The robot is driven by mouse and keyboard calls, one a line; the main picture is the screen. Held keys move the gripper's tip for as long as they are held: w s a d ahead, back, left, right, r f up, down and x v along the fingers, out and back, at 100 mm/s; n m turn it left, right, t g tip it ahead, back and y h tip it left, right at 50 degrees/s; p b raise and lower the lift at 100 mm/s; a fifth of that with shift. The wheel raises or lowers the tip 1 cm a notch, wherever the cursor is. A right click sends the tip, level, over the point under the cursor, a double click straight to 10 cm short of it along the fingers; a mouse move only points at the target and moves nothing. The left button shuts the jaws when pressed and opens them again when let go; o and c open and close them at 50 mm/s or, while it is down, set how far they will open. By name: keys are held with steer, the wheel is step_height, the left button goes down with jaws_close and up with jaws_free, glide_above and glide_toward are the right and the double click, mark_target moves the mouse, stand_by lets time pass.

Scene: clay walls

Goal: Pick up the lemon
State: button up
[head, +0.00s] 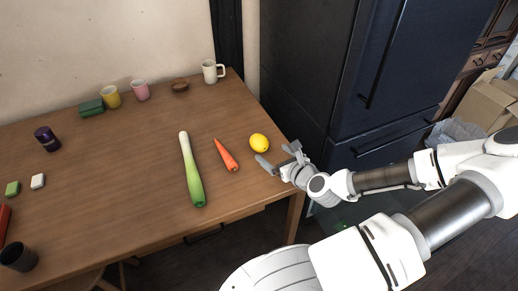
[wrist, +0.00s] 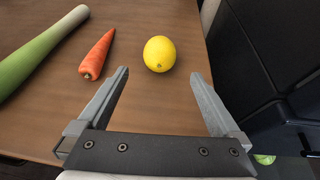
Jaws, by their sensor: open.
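The yellow lemon (head: 259,143) lies on the wooden table (head: 130,185) near its right edge. In the wrist view the lemon (wrist: 159,54) sits ahead of the fingertips, roughly centred between them and a little beyond. My gripper (head: 278,157) is at the table's right edge, just right of and nearer than the lemon. In the wrist view my gripper (wrist: 160,75) has its two fingers wide apart with nothing between them. The lemon is apart from both fingers and fully visible.
An orange carrot (head: 227,155) lies just left of the lemon, with a leek (head: 191,170) beyond it. Several mugs, including a white mug (head: 210,71), stand along the back. A dark fridge (head: 335,75) stands right of the table. The table between lemon and back mugs is clear.

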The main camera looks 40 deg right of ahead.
mark_target(264, 146)
steer(key=shift+b+x, duration=1.35)
steer(key=shift+x, duration=3.15)
steer(key=shift+w+r, duration=0.1)
steer(key=shift+r, duration=0.15)
steer(key=shift+a, duration=0.1)
steer(key=c, duration=1.4)
steer(key=shift+c, duration=0.2)
